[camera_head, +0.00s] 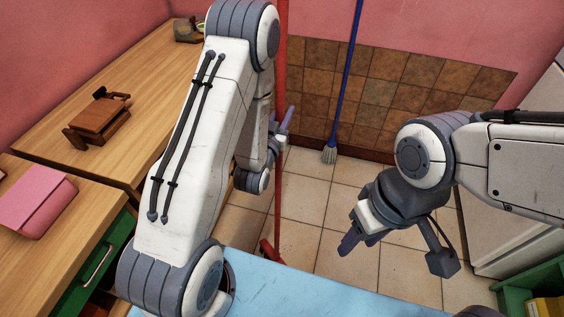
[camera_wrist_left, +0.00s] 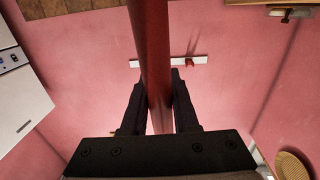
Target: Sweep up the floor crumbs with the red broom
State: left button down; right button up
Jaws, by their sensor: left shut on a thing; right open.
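The red broom (camera_head: 278,200) stands nearly upright in the head view, its handle running out of the top edge. Its red head (camera_head: 270,254) is low, partly hidden behind the light blue surface. My left gripper (camera_head: 281,124) is shut on the handle; the left wrist view shows the red handle (camera_wrist_left: 152,60) between its two dark fingers (camera_wrist_left: 158,112). My right gripper (camera_head: 358,243) is open and empty, right of the broom and apart from it. I cannot make out crumbs on the tiled floor (camera_head: 305,205).
A blue broom (camera_head: 347,75) with grey bristles leans at the brown-tiled wall. Wooden counters (camera_head: 60,120) line the left side, holding a brown wooden object (camera_head: 100,120) and a pink item (camera_head: 35,195). A light blue surface (camera_head: 300,295) is in front. A green crate (camera_head: 535,290) stands lower right.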

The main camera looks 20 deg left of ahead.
pick_arm(q)
jog(key=w+d+r+m+t+h+b, duration=0.1)
jog(key=w+d+r+m+h+b, duration=0.15)
jog(key=w+d+r+b, duration=0.5)
notch_tip(320, 180, down, 6)
jog(key=d+b, duration=0.1)
jog(key=d, duration=0.1)
jog(key=shift+w+d+f+n, duration=0.25)
jog(key=shift+d+n, duration=0.1)
